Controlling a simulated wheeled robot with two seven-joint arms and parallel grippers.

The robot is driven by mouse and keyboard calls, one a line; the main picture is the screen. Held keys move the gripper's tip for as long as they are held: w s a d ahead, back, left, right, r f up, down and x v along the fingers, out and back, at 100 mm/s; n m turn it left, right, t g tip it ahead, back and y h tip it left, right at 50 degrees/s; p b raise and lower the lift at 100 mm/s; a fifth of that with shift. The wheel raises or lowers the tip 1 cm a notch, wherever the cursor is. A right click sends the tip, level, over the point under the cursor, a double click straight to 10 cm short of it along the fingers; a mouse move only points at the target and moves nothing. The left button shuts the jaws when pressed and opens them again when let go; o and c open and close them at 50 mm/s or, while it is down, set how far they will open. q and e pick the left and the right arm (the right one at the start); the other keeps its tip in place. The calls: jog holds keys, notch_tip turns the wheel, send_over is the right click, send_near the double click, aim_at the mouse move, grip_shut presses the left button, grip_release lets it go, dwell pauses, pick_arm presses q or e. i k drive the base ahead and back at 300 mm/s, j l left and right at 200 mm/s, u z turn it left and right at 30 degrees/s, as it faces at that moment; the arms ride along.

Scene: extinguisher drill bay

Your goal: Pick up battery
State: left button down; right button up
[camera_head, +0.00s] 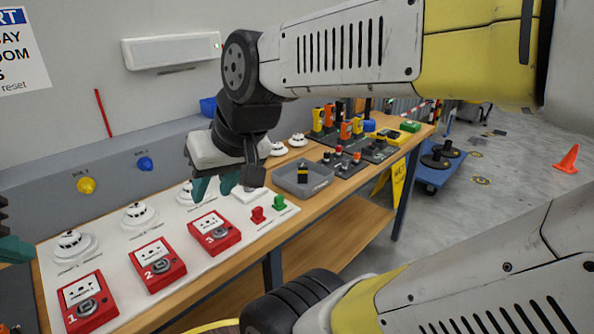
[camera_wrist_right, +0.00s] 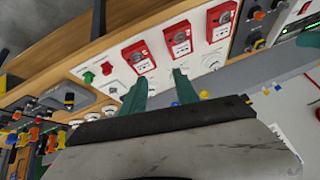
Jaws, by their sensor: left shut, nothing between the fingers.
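A small black block with a yellow band, which looks like the battery (camera_head: 303,174), stands in a grey tray (camera_head: 322,184) on the wooden bench. In the right wrist view it (camera_wrist_right: 69,100) also shows in the tray, left of the fingers. My right gripper (camera_head: 216,186) hangs over the white panel, left of the tray and apart from the battery. Its two teal fingers (camera_wrist_right: 159,92) are spread with nothing between them. My left gripper (camera_head: 14,250) shows only partly at the left edge; it is shut and empty.
Red numbered call points (camera_head: 214,232) and white detectors cover the white panel (camera_head: 110,243). A red and a green piece (camera_head: 279,203) stand near the tray. Orange, yellow and black items (camera_head: 345,130) crowd the bench's far end. My right arm spans above the bench.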

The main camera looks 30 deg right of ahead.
aim_at(303, 168)
jog(key=z, duration=1.35)
